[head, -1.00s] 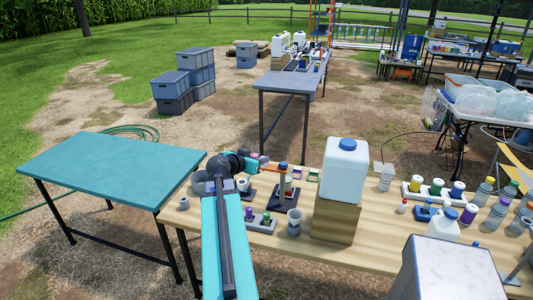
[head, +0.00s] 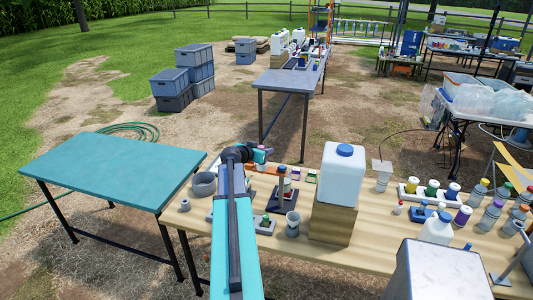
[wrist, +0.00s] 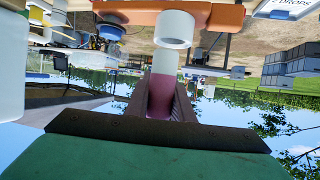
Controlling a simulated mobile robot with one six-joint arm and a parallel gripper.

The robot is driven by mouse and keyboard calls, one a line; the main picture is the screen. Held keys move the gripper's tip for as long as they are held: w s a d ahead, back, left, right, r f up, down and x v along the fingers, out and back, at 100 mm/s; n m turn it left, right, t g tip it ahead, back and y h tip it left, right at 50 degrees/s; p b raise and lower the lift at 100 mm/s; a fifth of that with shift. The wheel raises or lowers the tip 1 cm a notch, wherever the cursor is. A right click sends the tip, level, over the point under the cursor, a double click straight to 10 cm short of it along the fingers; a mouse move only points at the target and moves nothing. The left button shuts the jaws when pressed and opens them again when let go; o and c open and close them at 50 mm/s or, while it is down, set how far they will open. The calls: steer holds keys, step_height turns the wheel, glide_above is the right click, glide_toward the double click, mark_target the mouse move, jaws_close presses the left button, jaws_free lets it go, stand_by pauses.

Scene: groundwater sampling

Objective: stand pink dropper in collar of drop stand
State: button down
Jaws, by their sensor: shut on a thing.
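My gripper (wrist: 160,106) is shut on the pink dropper (wrist: 164,62); its pink part is between the jaws and its pale tube sticks out past them. The drop stand (head: 281,190) is on the wooden table in the head view, with an orange arm. In the wrist view, which looks upside down, the white ring collar (wrist: 174,30) hangs on that orange arm (wrist: 120,12). The dropper's pale end lines up closely with the collar, and the two look apart or just overlapping; I cannot tell the depth.
A large white jug (head: 344,172) on a wooden block (head: 333,222) stands right of the drop stand. A grey cup (head: 292,223) is in front. A grey bowl (head: 203,185) is at the left. Several bottles crowd the table's right side.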

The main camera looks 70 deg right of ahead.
steer(key=shift+d, duration=0.65)
steer(key=shift+w, duration=0.1)
steer(key=f+p, duration=0.1)
steer(key=f, duration=0.1)
steer(key=f+p, duration=0.1)
steer(key=p, duration=0.1)
steer(key=shift+d+f, duration=0.35)
steer(key=shift+d, duration=0.05)
steer(key=shift+f+b, duration=0.15)
steer(key=shift+b, duration=0.25)
steer(key=c, duration=1.5)
jaws_free()
steer(key=shift+c, duration=0.2)
steer(key=shift+r+p, duration=0.25)
steer(key=shift+p, duration=0.15)
